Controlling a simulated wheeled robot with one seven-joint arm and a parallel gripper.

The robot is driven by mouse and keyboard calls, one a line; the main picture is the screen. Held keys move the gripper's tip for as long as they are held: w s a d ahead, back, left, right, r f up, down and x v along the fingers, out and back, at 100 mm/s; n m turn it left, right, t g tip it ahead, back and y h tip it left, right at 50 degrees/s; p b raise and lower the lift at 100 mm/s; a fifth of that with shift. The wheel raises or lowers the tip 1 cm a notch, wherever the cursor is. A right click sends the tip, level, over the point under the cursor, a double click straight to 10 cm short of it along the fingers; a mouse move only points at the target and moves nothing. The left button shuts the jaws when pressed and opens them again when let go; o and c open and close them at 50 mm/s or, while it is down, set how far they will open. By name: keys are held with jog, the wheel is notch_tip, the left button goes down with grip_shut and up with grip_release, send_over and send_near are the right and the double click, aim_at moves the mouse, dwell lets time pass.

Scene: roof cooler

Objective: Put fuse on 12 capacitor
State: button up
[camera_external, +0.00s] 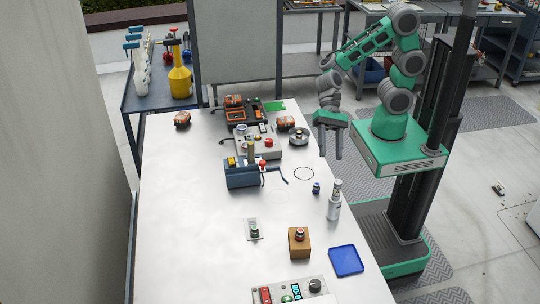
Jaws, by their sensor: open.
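My gripper (331,153) hangs fingers down at the table's right edge, open with nothing between its fingers. No part is clearly recognisable as the fuse or the 12 capacitor at this size, and no number 12 is legible. A small dark blue cylinder (316,188) stands on the white table below the gripper. A silver bottle-like object (334,200) stands upright to its right. A thin dark ring outline (304,174) lies to its upper left. A round metal part (299,136) sits left of the gripper, apart from it.
The white table (190,235) holds a blue vise-like device (240,174), red-and-black devices at the back, a brown box with a red button (299,241), a blue tray (346,260) and a control panel (290,291) at the front. Its left side is largely clear.

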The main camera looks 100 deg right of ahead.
jog(key=s+d+n+h, duration=0.2)
jog(key=d+n+h, duration=0.3)
jog(key=d+n, duration=0.3)
jog(key=s+d+n+h, duration=0.3)
jog(key=d+n+h, duration=0.2)
jog(key=d, duration=0.9)
jog(key=n, duration=0.3)
jog(key=shift+s+f+n+t+h, duration=0.15)
jog(key=shift+n+t+h, duration=0.15)
jog(key=shift+t+h, duration=0.1)
jog(key=shift+d, duration=0.1)
